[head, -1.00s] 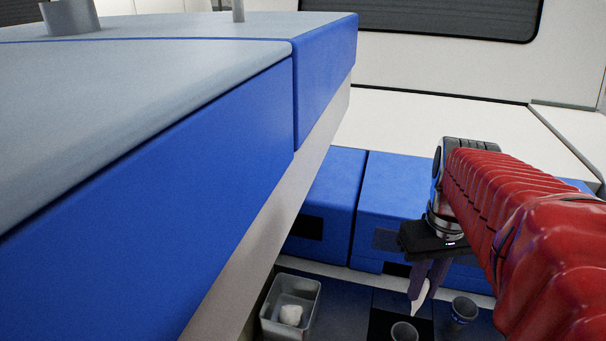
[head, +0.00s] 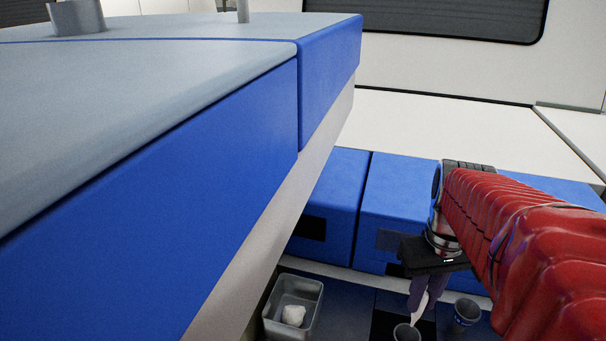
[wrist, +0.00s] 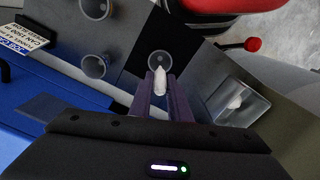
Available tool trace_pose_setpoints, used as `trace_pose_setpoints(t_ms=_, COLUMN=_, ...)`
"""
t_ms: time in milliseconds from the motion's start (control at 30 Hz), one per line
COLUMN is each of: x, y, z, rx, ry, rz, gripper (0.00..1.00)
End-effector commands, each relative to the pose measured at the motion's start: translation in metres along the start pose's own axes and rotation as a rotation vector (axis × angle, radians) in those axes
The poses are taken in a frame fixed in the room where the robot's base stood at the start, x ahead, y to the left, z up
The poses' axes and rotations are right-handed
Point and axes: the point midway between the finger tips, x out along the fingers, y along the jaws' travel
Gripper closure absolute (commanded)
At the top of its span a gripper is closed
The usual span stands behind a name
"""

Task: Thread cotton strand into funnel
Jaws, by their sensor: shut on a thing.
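My gripper (head: 420,292) is shut on a white, tapered cotton strand (head: 419,311), which points down from the fingertips. In the wrist view the strand (wrist: 160,83) sits between the two purple fingers. The funnel (head: 405,334) is a grey cup on a dark square, just below the strand's tip in the head view and cut by the frame edge. In the wrist view the tip overlaps the near rim of this funnel (wrist: 159,53). I cannot tell whether the tip is inside the mouth or just above it.
A second grey funnel (head: 466,312) stands to the right; the wrist view shows several funnels. A grey open bin (head: 270,322) holds a white cotton lump (head: 293,315). A large blue-sided machine (head: 150,180) fills the left, and blue cabinets (head: 400,205) stand behind.

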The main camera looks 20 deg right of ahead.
Motion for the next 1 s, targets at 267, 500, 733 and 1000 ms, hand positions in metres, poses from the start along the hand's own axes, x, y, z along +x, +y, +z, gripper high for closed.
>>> trace_pose_setpoints(t_ms=267, x=0.014, y=0.000, z=0.000, rx=-0.001, ry=-0.001, rz=0.000, gripper=1.00)
trace_pose_setpoints(t_ms=500, x=0.026, y=-0.001, z=0.000, rx=-0.001, ry=-0.002, rz=-0.001, gripper=1.00)
trace_pose_setpoints(t_ms=733, x=0.037, y=-0.001, z=0.000, rx=-0.001, ry=-0.001, rz=0.000, gripper=1.00)
trace_pose_setpoints(t_ms=1000, x=0.050, y=-0.001, z=0.000, rx=-0.002, ry=-0.001, rz=0.000, gripper=1.00)
